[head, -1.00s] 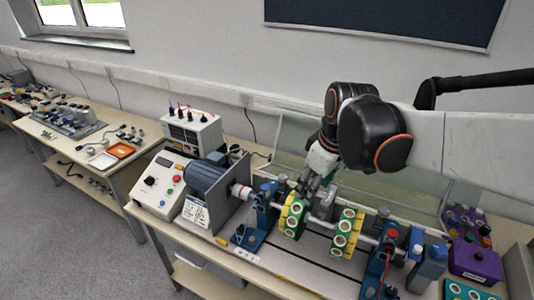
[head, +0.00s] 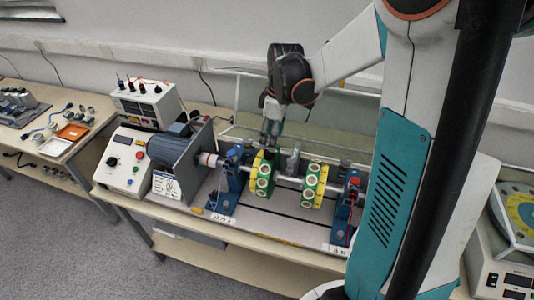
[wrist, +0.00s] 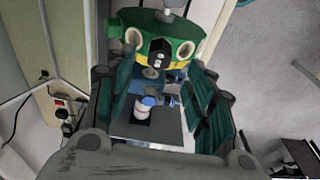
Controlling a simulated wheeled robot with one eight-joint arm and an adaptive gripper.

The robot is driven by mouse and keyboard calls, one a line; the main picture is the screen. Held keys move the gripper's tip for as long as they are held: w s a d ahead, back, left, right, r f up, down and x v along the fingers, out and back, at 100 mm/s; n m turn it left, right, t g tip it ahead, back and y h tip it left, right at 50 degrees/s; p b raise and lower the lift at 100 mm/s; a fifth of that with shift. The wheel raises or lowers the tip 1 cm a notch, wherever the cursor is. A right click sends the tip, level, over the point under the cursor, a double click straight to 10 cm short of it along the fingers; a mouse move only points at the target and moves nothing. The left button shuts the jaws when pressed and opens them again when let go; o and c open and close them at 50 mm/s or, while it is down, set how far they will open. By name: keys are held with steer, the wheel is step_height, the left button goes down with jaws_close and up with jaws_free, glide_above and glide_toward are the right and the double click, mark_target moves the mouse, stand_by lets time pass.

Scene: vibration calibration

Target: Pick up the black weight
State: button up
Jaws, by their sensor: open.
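The black weight (wrist: 158,50) shows in the wrist view as a small dark piece on the face of a green and yellow disc (wrist: 185,30). In the head view I cannot make the weight out. The disc is the left one of two on the shaft (head: 263,174). My gripper (head: 271,138) points down just above and behind this disc. In the wrist view my gripper (wrist: 158,78) is open, with its fingers to the left and right of the weight. I cannot tell whether a finger touches the disc.
A second green disc (head: 314,184) sits on the shaft to the right. Blue bearing stands (head: 227,180) hold the shaft. A motor (head: 178,147) and a control box (head: 128,160) stand to the left. A clear panel (head: 330,128) stands behind the rig.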

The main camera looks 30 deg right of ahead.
mark_target(269, 155)
steer(key=shift+w+a+f+b, duration=0.15)
steer(key=shift+w+f+b, duration=0.1)
steer(key=shift+f, duration=1.45)
steer(key=shift+w+a+f+b, duration=0.1)
steer(key=shift+f+b, duration=0.15)
steer(key=shift+f, duration=1.4)
steer(key=shift+c, duration=0.3)
steer(key=c, duration=1.1)
